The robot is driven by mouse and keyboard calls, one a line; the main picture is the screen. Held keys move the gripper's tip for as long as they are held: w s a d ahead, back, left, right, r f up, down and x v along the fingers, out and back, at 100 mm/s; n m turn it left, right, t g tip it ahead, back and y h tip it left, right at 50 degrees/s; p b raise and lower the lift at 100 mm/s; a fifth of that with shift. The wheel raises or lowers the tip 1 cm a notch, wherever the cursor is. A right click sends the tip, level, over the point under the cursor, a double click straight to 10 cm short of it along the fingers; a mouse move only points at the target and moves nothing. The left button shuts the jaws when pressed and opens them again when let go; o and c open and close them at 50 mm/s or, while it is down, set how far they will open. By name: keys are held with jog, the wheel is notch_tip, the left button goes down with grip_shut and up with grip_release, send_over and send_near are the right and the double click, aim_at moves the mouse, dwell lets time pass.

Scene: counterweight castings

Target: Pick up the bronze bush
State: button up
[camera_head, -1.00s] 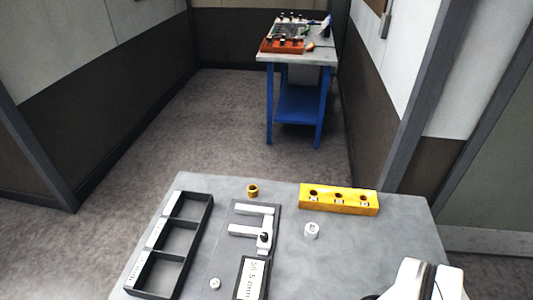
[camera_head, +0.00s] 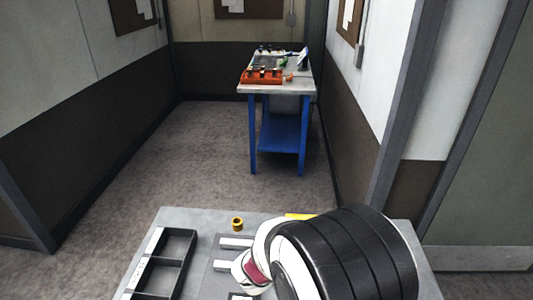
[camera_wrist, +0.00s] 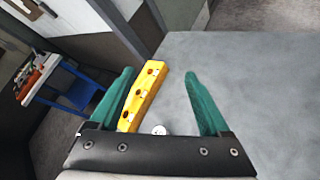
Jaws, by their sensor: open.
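The bronze bush (camera_head: 237,223) is a small gold-coloured ring with a dark hole, standing on the grey table near its far edge, left of centre in the head view. It does not show in the wrist view. My gripper (camera_wrist: 158,73) shows in the wrist view with two green fingers spread wide and nothing held between them. It points over the table, with the yellow block (camera_wrist: 143,95) and a small pale cylinder (camera_wrist: 160,130) seen between the fingers. In the head view my arm hides the gripper's fingers and much of the table's right side.
A black tray with compartments (camera_head: 193,262) stands at the table's left. White bars (camera_head: 236,243) lie beside it, partly behind my arm. Bare table (camera_wrist: 265,85) fills the wrist view's right. A blue-legged bench (camera_head: 252,135) with an orange rack (camera_head: 262,76) stands farther back.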

jog(key=w+a+f+n+t+y, duration=0.45)
jog(key=a+n, duration=0.35)
jog(key=a, duration=0.3)
jog(key=n+y, duration=0.6)
jog(key=n, duration=0.3)
send_near(237, 223)
jog(key=x, duration=0.4)
jog(key=shift+s+d+f, duration=0.15)
jog(key=shift+s+f, duration=0.05)
jog(key=shift+f, duration=0.1)
jog(key=x, duration=0.5)
jog(key=shift+w+r, duration=0.15)
jog(key=shift+w, duration=0.25)
grip_shut()
